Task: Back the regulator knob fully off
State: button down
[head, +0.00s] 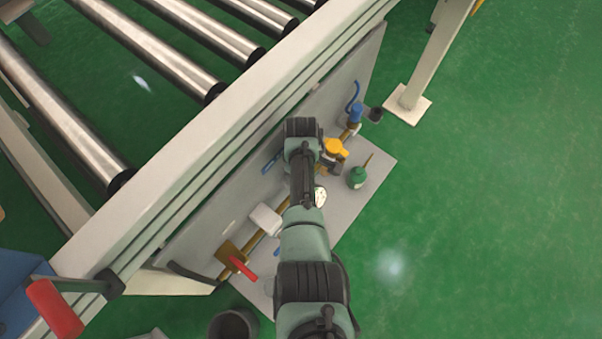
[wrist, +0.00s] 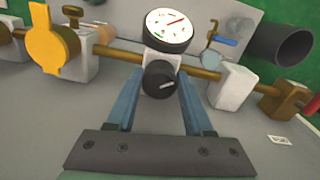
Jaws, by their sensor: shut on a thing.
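The regulator knob (wrist: 160,82) is black and round with a pale mark that points to the right. It sits below a white-faced gauge (wrist: 168,30) on a pale regulator body. My gripper (wrist: 158,88) has its two blue fingers on either side of the knob and is shut on it. The gauge's red needle points to the upper right. In the head view the gauge (head: 320,196) shows just right of my arm. My arm hides the knob and fingers there.
A yellow valve handle (head: 336,148) and a blue valve (head: 355,112) are along the brass pipe. A white block (head: 266,219) and a red lever (head: 243,268) lie the other way. A green oil can (head: 357,178) stands on the grey plate. Conveyor rollers (head: 165,55) are at upper left.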

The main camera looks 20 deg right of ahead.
jog(key=n, duration=0.5)
jog(key=shift+w+n, duration=0.1)
jog(key=shift+n, duration=0.2)
jog(key=n, duration=0.5)
jog(key=shift+p, duration=0.35)
jog(key=shift+a+n, duration=0.1)
jog(key=shift+n, duration=0.2)
jog(key=c, duration=0.6)
grip_release()
notch_tip(320, 180, up, 13)
jog(key=p, duration=0.6)
